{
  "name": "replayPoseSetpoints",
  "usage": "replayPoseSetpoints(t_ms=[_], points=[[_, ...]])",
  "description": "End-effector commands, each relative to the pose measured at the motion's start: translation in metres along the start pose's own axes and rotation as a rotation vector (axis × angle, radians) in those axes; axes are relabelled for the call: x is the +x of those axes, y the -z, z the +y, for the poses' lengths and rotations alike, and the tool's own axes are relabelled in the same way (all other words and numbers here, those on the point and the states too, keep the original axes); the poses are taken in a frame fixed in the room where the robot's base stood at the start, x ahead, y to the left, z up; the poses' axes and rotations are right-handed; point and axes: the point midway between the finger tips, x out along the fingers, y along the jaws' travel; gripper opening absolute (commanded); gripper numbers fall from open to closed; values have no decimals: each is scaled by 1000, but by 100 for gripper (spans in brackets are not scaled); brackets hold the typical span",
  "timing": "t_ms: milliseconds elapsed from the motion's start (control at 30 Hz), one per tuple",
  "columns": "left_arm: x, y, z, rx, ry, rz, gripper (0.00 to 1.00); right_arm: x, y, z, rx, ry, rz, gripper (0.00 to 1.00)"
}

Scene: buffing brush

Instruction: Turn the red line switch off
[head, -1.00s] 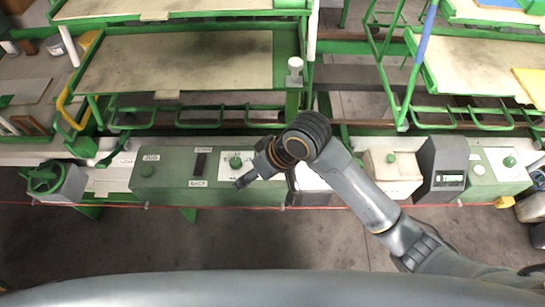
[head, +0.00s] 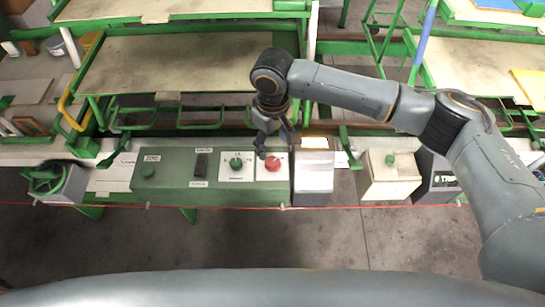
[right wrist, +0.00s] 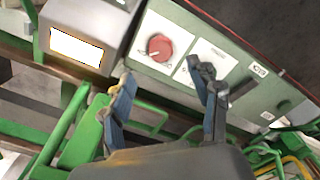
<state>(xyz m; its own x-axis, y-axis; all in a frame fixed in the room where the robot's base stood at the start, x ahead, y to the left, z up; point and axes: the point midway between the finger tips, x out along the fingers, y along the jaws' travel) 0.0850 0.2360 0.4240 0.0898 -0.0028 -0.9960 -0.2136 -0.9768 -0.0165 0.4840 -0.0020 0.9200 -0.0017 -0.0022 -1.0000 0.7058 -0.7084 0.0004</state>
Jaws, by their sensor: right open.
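The red line switch (head: 273,163) is a round red knob on a white plate, on the green control box (head: 215,195). It also shows in the right wrist view (right wrist: 160,47), up ahead between the fingers. My right gripper (head: 272,150) is open and empty, close above the red switch in the head view. Its two fingers also show in the right wrist view (right wrist: 160,88), apart from the knob. Whether a finger touches the knob cannot be told from the head view. My left gripper is not in view.
A green knob (head: 236,163) on a white plate is left of the red switch. A grey box with a bright screen (head: 314,172) stands right of it. A red line (head: 400,206) runs along the front. Green-framed shelves (head: 180,62) stand behind.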

Motion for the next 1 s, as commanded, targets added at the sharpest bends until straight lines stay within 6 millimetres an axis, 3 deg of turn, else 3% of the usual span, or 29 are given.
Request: replayPoseSetpoints(t_ms=[200, 400, 833, 1000], points=[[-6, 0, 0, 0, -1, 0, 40, 46, 0, -1, 0, 1, -2, 61], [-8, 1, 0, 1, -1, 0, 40, 74, 0, -1, -1, 0, 0, 61], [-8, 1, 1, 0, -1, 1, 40, 85, 0, -1, -2, 0, 2, 61], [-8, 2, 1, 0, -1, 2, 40, 85, 0, -1, -2, 0, 2, 29]])
